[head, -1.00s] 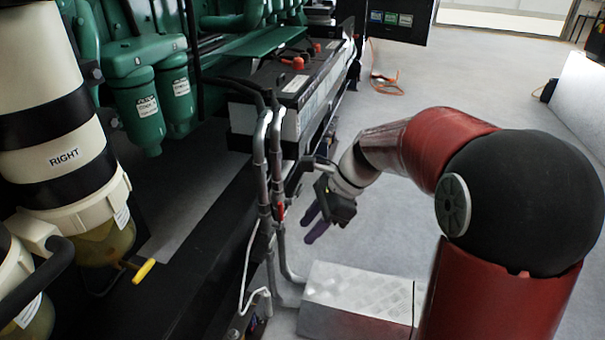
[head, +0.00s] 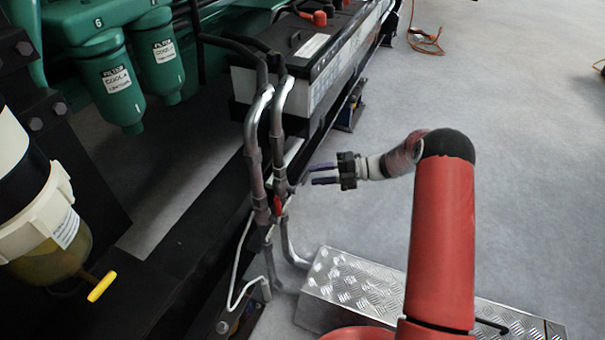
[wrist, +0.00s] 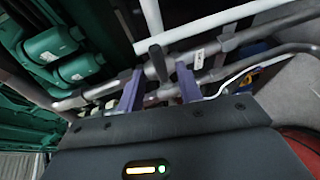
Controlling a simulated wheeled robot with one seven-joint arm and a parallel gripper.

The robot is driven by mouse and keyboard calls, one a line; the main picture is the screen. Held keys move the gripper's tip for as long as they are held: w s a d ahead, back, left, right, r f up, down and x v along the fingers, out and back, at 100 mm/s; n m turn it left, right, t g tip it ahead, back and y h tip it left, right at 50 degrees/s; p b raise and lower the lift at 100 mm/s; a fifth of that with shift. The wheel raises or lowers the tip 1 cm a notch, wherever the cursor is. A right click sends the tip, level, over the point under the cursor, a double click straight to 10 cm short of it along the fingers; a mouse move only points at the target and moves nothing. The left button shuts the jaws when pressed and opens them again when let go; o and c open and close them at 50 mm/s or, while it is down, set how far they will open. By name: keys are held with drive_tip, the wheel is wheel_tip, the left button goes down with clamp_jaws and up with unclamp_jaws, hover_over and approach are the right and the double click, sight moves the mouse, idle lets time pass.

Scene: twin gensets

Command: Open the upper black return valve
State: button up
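Two grey metal pipes (head: 252,150) run down beside the black frame, in front of the battery. In the wrist view, a dark lever (wrist: 157,62), which looks like the black valve handle, stands up from a pipe between my two purple fingers. My gripper (head: 314,174) points left at the pipes in the head view, its fingers spread one above the other. It also shows in the wrist view (wrist: 158,76), open, with a gap on each side of the lever. I cannot tell whether a finger touches it. In the head view the black handle is not clearly distinguishable. A red handle (head: 277,205) sits lower on the pipes.
The battery (head: 310,60) stands behind the pipes. A diamond-plate metal step (head: 350,285) lies on the floor below my arm. A thin white tube (head: 238,265) curves near the pipe bottoms. Green filters (head: 108,85) and a yellow-handled drain (head: 101,287) are at left.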

sight(308, 176)
drive_tip(key=a, duration=0.4)
drive_tip(key=a+f, duration=0.1)
drive_tip(key=shift+s+a, duration=0.2)
drive_tip(key=shift+a, duration=0.2)
clamp_jaws()
